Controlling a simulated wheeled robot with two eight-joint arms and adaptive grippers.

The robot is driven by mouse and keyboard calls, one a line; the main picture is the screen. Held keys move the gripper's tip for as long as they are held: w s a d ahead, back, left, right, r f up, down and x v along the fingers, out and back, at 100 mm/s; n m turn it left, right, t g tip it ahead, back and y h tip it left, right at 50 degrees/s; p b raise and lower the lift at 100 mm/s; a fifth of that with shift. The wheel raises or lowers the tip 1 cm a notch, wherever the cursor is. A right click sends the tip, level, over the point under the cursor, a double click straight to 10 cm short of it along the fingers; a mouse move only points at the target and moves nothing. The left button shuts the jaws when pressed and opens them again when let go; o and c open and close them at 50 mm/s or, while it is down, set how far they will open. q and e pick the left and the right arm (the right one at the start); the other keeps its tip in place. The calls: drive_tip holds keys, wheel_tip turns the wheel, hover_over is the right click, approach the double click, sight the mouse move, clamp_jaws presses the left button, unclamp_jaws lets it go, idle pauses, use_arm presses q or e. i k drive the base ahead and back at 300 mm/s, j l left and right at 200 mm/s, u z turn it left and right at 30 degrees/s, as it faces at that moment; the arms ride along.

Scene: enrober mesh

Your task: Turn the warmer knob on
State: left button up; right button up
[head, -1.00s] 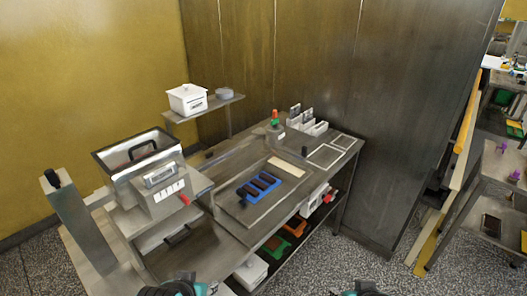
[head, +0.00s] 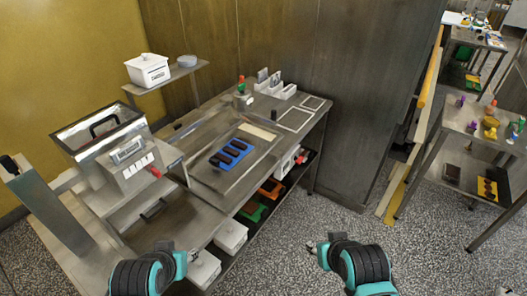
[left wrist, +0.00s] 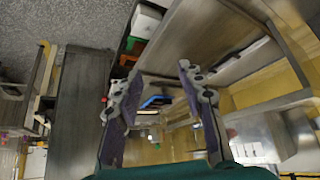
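The warmer (head: 98,128) is a steel box with a black-handled lid at the left of the bench. Its front housing (head: 130,165) has a row of white panels and a red lever-like part (head: 153,172) at its right corner. A dark knob (head: 9,163) tops the steel post left of the warmer; I cannot tell which part is the warmer knob. My left gripper (left wrist: 158,88) is open and empty in the left wrist view, its fingers wide apart. In the head view my left and right arms are low in front of the bench, touching nothing. The right fingers are too unclear to judge.
The bench (head: 190,215) holds a blue mould (head: 222,163) with dark bars in its recessed middle. Orange and green trays and white boxes sit on the lower shelf. Open floor lies to the right, before another table (head: 462,150).

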sight(299, 160)
drive_tip(key=i+l+z, duration=0.3)
drive_tip(key=l, duration=0.2)
drive_tip(key=i+l+z, duration=0.3)
drive_tip(key=i+l, duration=0.1)
drive_tip(key=l, duration=0.05)
